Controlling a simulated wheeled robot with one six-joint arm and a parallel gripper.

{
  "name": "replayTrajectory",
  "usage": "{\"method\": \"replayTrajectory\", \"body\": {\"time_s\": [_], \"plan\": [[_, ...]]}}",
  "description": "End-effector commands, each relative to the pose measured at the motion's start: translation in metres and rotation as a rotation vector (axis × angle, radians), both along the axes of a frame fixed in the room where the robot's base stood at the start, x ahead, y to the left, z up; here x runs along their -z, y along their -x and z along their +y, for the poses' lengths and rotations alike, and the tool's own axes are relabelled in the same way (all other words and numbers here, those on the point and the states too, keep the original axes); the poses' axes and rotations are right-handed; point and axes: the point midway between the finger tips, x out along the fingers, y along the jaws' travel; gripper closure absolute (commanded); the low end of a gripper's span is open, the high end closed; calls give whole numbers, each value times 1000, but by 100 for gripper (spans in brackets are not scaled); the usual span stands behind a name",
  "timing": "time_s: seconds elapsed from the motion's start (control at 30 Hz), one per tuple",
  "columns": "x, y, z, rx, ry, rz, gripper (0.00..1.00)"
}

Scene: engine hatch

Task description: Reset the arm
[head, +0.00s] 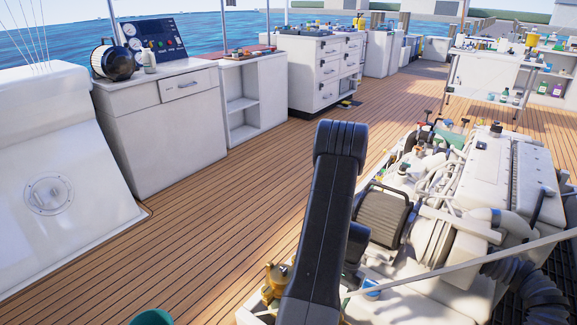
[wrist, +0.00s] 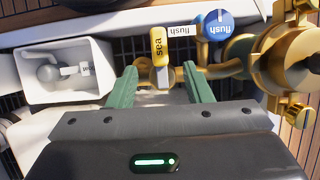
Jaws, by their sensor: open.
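In the wrist view my gripper (wrist: 160,80) is open, its two green fingers spread apart. A yellow handle marked "sea" (wrist: 158,45) stands just beyond and between the fingertips, and neither finger visibly grips it. A blue round knob marked "flush" (wrist: 218,25) sits to the upper right, with a white "flush" tag beside it. In the head view my black arm reaches down over the engine hatch, and my gripper is hidden behind it.
Brass fittings (wrist: 270,62) stand close to the right finger. A white box with a grey lever (wrist: 52,72) is at left in the wrist view. In the head view, the engine (head: 480,190) lies to the right of my arm.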

Motion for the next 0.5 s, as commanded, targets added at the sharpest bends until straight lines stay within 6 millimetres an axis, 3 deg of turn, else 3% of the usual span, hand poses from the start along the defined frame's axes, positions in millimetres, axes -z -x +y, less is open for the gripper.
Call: {"method": "replayTrajectory", "body": {"time_s": [0.03,0.23,0.3,0.5], "plan": [[-13,-4,-3,2,1,-3,55],[-46,-15,-11,1,0,-1,55],[-21,-7,-6,0,-2,6,55],[16,5,3,-1,-1,4,55]]}}
